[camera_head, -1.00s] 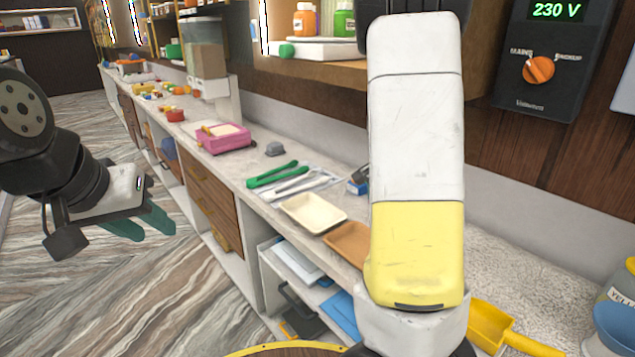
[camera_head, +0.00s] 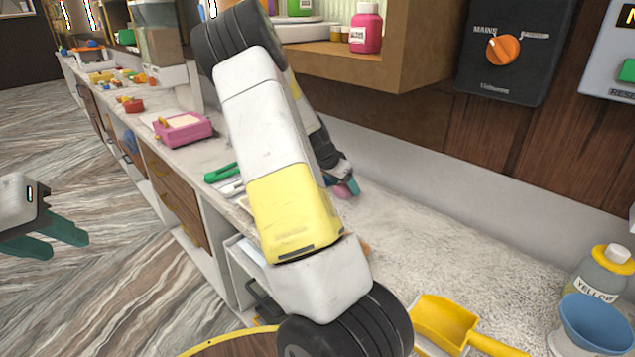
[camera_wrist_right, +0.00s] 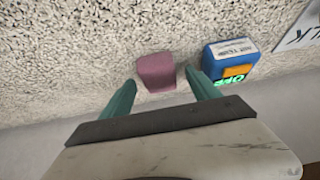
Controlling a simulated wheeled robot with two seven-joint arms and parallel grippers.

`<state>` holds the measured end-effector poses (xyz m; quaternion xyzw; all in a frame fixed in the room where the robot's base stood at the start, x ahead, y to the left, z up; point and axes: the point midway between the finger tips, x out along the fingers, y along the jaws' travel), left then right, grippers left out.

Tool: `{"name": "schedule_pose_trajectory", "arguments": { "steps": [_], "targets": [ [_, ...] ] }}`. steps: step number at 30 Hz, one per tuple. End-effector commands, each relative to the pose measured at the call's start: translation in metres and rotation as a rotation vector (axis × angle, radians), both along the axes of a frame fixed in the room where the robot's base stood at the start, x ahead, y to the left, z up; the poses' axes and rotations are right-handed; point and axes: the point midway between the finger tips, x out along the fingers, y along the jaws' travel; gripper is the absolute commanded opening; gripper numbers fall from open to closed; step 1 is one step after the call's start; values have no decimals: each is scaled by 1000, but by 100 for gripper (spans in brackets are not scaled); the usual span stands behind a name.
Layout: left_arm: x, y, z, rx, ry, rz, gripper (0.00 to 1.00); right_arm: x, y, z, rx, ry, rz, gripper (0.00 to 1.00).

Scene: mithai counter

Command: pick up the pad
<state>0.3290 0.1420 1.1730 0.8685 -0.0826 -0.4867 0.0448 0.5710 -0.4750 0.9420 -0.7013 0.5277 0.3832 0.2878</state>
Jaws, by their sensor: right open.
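The pad looks like a small mauve block (camera_wrist_right: 156,70) on the speckled counter in the right wrist view. My right gripper (camera_wrist_right: 160,82) is open, with one teal finger on each side of the block and gaps to it; I cannot tell whether the tips reach down to its level. In the head view my right arm hides much of the counter, and a bit of the pinkish block (camera_head: 341,191) shows beside the right gripper (camera_head: 349,187). My left gripper (camera_head: 62,243) is open and empty over the floor at the left.
A blue box (camera_wrist_right: 217,63) with a green display stands close to the right finger. A wall rises behind the counter. A yellow scoop (camera_head: 445,325), a blue bowl (camera_head: 597,322) and a bottle labelled yellow (camera_head: 600,275) stand at front right. The counter's right middle is clear.

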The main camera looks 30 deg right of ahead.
Motion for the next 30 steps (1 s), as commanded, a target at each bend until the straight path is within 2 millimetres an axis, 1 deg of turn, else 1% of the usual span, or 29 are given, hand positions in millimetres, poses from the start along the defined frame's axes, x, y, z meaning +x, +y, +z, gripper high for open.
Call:
{"name": "schedule_pose_trajectory", "arguments": {
  "steps": [3, 9, 10, 14, 15, 17, 18, 19, 20, 26, 30],
  "targets": [
    [0, 0, 0, 0, 0, 0, 36, 1, -4, -6, 0, -1, -1, 71],
    [0, 0, 0, 0, 0, 0, 36, 1, -4, -7, 0, -1, 1, 71],
    [0, 0, 0, 0, 0, 0, 36, 1, -4, -7, 0, -1, 1, 69],
    [0, 0, 0, 0, 0, 0, 36, 1, -4, -7, 0, -1, 1, 43],
    [0, 0, 0, 0, 0, 0, 36, 1, -4, -7, 0, -1, 1, 36],
    [0, 0, 0, 0, 0, 0, 36, 1, -4, -7, 0, -1, 1, 24],
    [0, 0, 0, 0, 0, 0, 36, 1, -4, -7, 0, -1, 1, 16],
    [0, 0, 0, 0, 0, 0, 36, 1, -4, -7, 0, -1, 1, 10],
    [0, 0, 0, 0, 0, 0, 36, 1, -4, -7, 0, -1, 1, 6],
    [0, 0, 0, 0, 0, 0, 36, 1, -4, -7, 0, -1, 1, 6],
    [0, 0, 0, 0, 0, 0, 36, 1, -2, -2, 0, -1, 2, 6]
  ]
}}
